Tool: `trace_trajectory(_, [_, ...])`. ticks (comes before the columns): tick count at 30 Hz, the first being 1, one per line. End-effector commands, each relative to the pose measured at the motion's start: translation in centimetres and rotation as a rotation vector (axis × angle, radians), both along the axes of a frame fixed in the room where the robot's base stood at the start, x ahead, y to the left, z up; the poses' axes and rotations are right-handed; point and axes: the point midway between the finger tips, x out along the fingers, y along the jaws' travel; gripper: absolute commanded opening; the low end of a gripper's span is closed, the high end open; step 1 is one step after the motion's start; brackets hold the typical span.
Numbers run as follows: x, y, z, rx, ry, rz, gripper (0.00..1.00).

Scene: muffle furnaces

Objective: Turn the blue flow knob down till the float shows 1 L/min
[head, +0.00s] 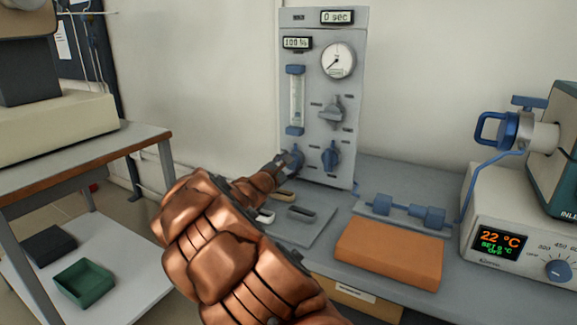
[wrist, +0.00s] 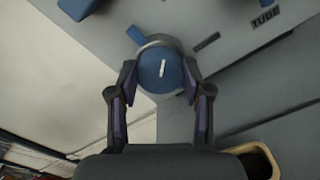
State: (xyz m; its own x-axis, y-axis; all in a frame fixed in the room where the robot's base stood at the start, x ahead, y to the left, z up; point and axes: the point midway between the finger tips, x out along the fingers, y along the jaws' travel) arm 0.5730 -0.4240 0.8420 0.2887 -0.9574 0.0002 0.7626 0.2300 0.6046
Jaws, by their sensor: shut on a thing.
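The gas panel (head: 318,60) stands upright at the back of the bench. Its float tube (head: 296,100) is a clear column between two blue end blocks; the float's height is too small to read. The blue flow knob (head: 290,160) is at the panel's lower left, below the tube, partly hidden by my gripper (head: 281,165). In the wrist view the round blue knob (wrist: 160,70) has a white pointer line, nearly upright. My gripper (wrist: 158,82) is shut on it, one finger on each side.
The gauge (head: 338,61) is higher up. An orange block (head: 390,252) and blue fittings (head: 405,211) lie on the bench, left of a controller (head: 503,240) reading 22 °C.

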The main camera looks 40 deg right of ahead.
Motion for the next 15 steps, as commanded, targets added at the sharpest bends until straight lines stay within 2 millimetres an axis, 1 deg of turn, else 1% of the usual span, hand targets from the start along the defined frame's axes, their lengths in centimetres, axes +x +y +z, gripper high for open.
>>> trace_trajectory(1, [-0.09,-0.07,-0.18,0.003,0.001,-0.003,0.50])
trace_trajectory(8, [-0.05,-0.04,-0.11,0.002,0.002,-0.001,0.74])
trace_trajectory(15, [-0.01,0.00,-0.06,0.001,0.001,0.000,0.74])
